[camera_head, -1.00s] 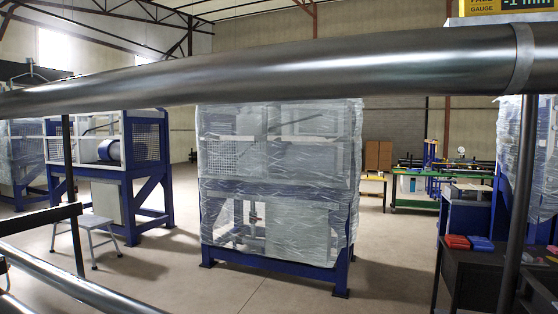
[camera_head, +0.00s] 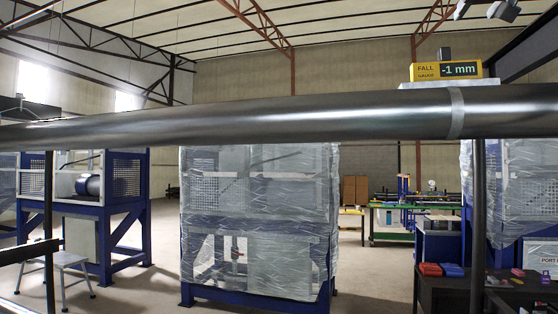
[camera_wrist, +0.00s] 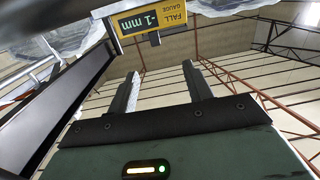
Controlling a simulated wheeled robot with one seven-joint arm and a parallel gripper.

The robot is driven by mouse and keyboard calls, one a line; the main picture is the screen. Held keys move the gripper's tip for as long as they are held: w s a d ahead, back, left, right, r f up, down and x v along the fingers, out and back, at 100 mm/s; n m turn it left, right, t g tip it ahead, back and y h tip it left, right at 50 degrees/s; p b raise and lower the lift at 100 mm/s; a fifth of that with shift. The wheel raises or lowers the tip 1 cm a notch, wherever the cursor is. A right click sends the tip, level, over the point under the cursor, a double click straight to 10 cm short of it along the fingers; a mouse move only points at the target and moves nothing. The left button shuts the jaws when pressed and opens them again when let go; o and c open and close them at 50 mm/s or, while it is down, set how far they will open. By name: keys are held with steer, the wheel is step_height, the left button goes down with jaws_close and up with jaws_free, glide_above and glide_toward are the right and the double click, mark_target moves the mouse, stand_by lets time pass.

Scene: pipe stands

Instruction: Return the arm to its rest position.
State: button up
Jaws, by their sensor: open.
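My gripper (camera_wrist: 162,92) shows in the wrist view with its two dark fingers apart and nothing between them. Beyond the fingertips in that view is the yellow fall gauge (camera_wrist: 152,20), upside down and reading -1 mm. In the head view the gauge (camera_head: 446,71) sits above a large dark grey pipe (camera_head: 260,118), near a lighter band (camera_head: 456,113) on the pipe. The pipe runs across the whole picture, slightly higher at the right. My gripper and arm do not show in the head view.
A plastic-wrapped machine (camera_head: 258,220) stands behind the pipe. A blue-framed machine (camera_head: 95,205) and a stool (camera_head: 62,272) are at left. A dark bench (camera_head: 455,285) with red and blue bins is at right. Bare floor (camera_head: 155,285) lies between the machines.

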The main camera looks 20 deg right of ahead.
steer(key=w+a+f+n+g+y+b, duration=0.1)
steer(key=w+a+f+y, duration=0.1)
steer(key=w+a+f, duration=0.4)
steer(key=w+a+f+n+y, duration=0.1)
steer(key=w+f+n+y, duration=0.15)
steer(key=f, duration=0.45)
steer(key=w+a+f+n+g+y+b, duration=0.2)
steer(key=a+f+g+y, duration=0.1)
steer(key=a+f, duration=0.9)
steer(key=w+a+f+n+g+y+b, duration=0.1)
steer(key=a+f+n+g+y, duration=0.15)
steer(key=a+f, duration=1.05)
steer(key=s+a+f+n+g+b, duration=0.15)
steer(key=s+f, duration=0.25)
steer(key=f, duration=0.4)
steer(key=s+a+f+g+y, duration=0.1)
steer(key=s+a+f+g, duration=0.15)
steer(key=f, duration=0.45)
steer(key=s+a+f+n+g+b, duration=0.15)
steer(key=s+f, duration=0.25)
steer(key=f, duration=0.4)
steer(key=s+a+f+n+g+h+b, duration=0.1)
steer(key=s+f+n+g, duration=0.1)
steer(key=s+f, duration=1.2)
steer(key=s+g, duration=0.1)
steer(key=s, duration=0.2)
steer(key=shift+s+f+n+h, duration=0.2)
steer(key=shift+n+h, duration=0.1)
steer(key=shift+n, duration=0.1)
steer(key=shift+a, duration=0.15)
